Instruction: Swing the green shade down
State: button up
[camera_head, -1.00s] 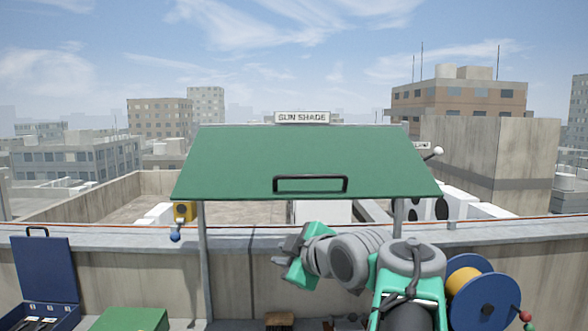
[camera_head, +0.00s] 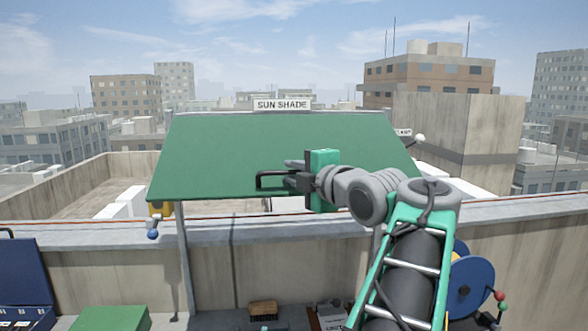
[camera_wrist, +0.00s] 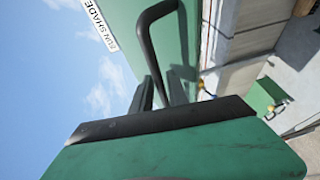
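The green shade (camera_head: 270,150) slopes on its posts under a "SUN SHADE" sign (camera_head: 281,104), its front edge raised above the parapet. Its black bar handle (camera_head: 262,180) is near the front edge, and my gripper hides its right part. The handle also shows in the wrist view (camera_wrist: 150,38). My gripper (camera_head: 292,174) is at the right part of the handle, fingers pointing left. In the wrist view, its two dark fingers (camera_wrist: 161,92) are apart, and the handle bar runs down toward the gap between them. I cannot tell whether they touch it.
A concrete parapet (camera_head: 480,240) runs behind the worktop. A blue toolbox (camera_head: 20,275) and a green box (camera_head: 110,318) stand at the left. A brush (camera_head: 263,309) lies in the middle. A blue reel (camera_head: 470,283) stands at the right. A white-knobbed lever (camera_head: 419,139) is beside the shade.

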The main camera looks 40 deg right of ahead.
jog(key=shift+c, duration=0.3)
grip_shut()
dwell(1.1)
